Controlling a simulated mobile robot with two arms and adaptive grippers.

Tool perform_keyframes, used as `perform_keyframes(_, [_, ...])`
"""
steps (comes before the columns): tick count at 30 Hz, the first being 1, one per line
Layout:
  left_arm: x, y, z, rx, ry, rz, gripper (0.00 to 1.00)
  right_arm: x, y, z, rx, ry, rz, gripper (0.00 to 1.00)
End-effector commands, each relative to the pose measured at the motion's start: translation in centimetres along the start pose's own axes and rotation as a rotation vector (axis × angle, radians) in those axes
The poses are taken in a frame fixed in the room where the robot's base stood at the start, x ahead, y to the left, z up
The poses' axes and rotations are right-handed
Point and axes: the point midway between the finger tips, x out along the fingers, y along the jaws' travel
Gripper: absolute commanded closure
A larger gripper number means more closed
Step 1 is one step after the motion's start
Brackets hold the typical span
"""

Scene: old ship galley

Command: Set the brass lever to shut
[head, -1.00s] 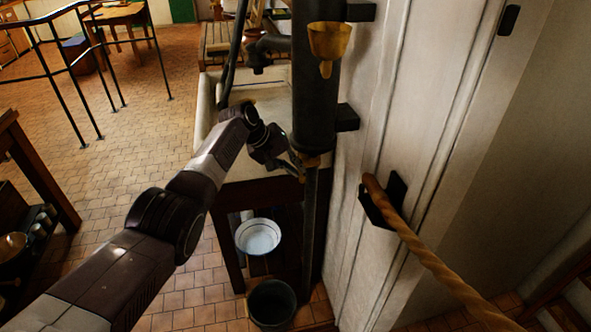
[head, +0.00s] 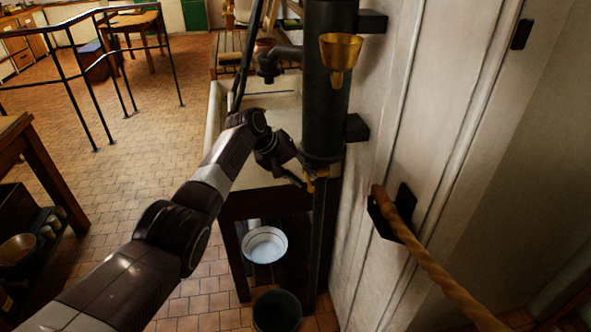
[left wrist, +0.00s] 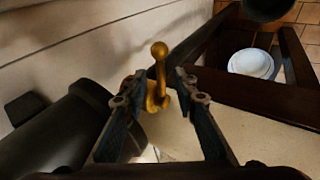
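The brass lever (left wrist: 159,72) shows in the left wrist view as a short arm with a round knob, its base by the dark pipe. In the head view its brass (head: 318,181) shows small at the lower end of the upright black cylinder (head: 326,95). My left gripper (left wrist: 157,84) is open, its two fingers apart on either side of the lever. I cannot tell whether either finger touches it. In the head view the left gripper (head: 296,177) is just left of the brass and partly dark. My right gripper is not in view.
A brass cup (head: 341,52) sits on the cylinder. A pale sink (head: 270,120) stands behind my left arm, with a white basin (head: 265,244) and dark bucket (head: 277,311) below. A rope (head: 430,262) runs along the right wall.

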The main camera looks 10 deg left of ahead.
Motion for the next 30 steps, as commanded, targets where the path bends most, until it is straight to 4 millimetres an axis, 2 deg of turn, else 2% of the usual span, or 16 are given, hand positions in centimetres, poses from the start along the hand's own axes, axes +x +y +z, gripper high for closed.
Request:
perform_keyframes(15, [-5.6,0.0,0.1,0.0,-0.001,-0.001,0.73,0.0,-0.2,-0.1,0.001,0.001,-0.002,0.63])
perform_keyframes(26, [-6.2,0.0,0.1,0.0,-0.002,-0.002,0.73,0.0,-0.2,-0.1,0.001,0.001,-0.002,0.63])
perform_keyframes(30, [-6.0,-0.2,0.3,0.001,-0.003,-0.004,0.85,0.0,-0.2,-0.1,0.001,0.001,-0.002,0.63])
